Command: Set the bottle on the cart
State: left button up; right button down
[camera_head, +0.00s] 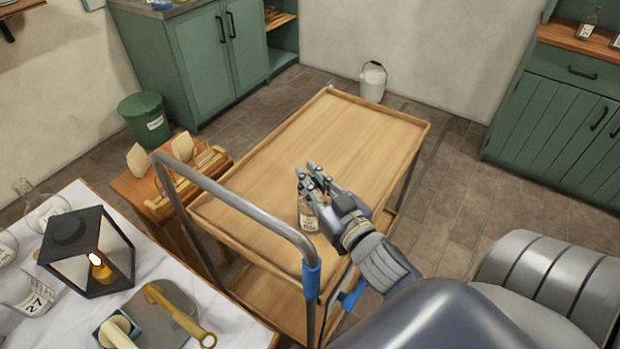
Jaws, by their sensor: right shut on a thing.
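The cart (345,130) is a wooden trolley with a raised rim, a lower shelf and a grey metal push handle with a blue grip. Its top is otherwise bare. A small clear glass bottle (308,218) with a pale label is upright at the near right part of the cart top. My right gripper (313,182) is shut on the bottle from above and hides its neck. I cannot tell whether the bottle's base touches the cart top. My left gripper is not in view.
A marble-topped table (165,258) at lower left holds a black lantern (88,252), glassware and brass tools. A wooden side table (133,187) stands left of the cart. A green bin (145,121), white bucket (372,82) and green cabinets (561,120) stand beyond. Floor right of the cart is clear.

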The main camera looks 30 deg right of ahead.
jog(key=c, duration=1.5)
grip_release()
jog(key=shift+f, duration=0.1)
pick_arm(q)
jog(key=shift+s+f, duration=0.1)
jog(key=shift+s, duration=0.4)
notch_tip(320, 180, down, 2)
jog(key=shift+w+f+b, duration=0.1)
jog(key=shift+b, duration=1)
pick_arm(e)
jog(key=s, duration=1.2)
jog(key=shift+a+r, duration=0.2)
jog(key=shift+a, duration=0.05)
